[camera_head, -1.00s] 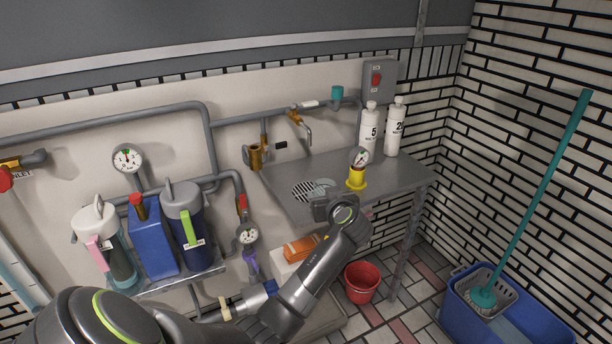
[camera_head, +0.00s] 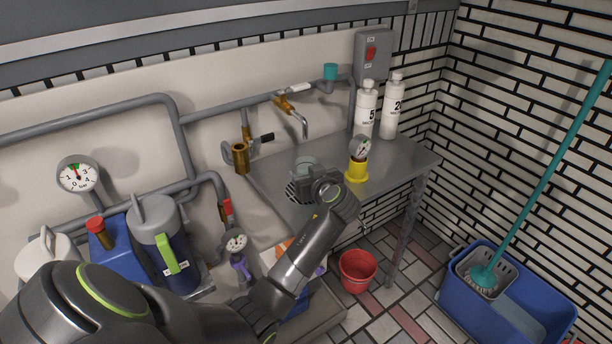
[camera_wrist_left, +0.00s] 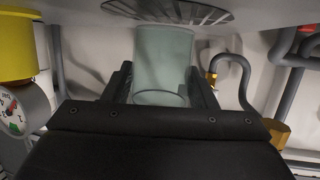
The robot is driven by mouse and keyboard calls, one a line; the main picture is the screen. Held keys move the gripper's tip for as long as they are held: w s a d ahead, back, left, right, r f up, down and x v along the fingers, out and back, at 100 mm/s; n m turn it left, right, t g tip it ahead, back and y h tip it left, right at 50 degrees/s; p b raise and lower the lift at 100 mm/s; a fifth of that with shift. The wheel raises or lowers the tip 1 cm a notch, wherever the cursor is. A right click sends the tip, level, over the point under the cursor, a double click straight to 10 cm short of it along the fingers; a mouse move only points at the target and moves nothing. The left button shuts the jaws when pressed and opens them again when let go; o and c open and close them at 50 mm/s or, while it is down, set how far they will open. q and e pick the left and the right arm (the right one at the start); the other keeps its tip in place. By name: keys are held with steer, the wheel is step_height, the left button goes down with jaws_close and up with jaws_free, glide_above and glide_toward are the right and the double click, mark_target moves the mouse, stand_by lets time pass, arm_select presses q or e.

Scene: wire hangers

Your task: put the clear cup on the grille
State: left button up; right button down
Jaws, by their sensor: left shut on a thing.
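The clear cup (camera_head: 305,164) is pale and see-through, held in my left gripper (camera_head: 309,175) over the grey counter. In the left wrist view the cup (camera_wrist_left: 163,62) sits between the two dark fingers of the left gripper (camera_wrist_left: 163,85), which are shut on it. The round slotted grille (camera_head: 291,192) is set in the counter; the cup and gripper hide part of it. In the left wrist view the grille (camera_wrist_left: 190,13) is right by the cup's end at the top. I cannot tell whether they touch. My right gripper is out of view.
A yellow stand with a gauge (camera_head: 356,172) is close on the right of the gripper. Two white bottles (camera_head: 366,108) stand behind it. A tap (camera_head: 298,115) hangs over the counter's back. The counter's right front (camera_head: 398,170) is clear.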

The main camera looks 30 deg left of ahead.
arm_select(q)
steer(key=shift+w+a+f, duration=0.1)
steer(key=shift+a+f, duration=0.3)
steer(key=shift+f, duration=0.1)
steer(key=shift+d+r, duration=0.1)
steer(key=shift+d, duration=0.1)
steer(key=o, duration=0.9)
steer(key=shift+f, duration=0.2)
steer(key=shift+o, duration=0.2)
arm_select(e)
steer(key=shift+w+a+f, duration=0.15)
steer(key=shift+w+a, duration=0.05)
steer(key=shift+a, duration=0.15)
arm_select(q)
steer(key=shift+r, duration=0.2)
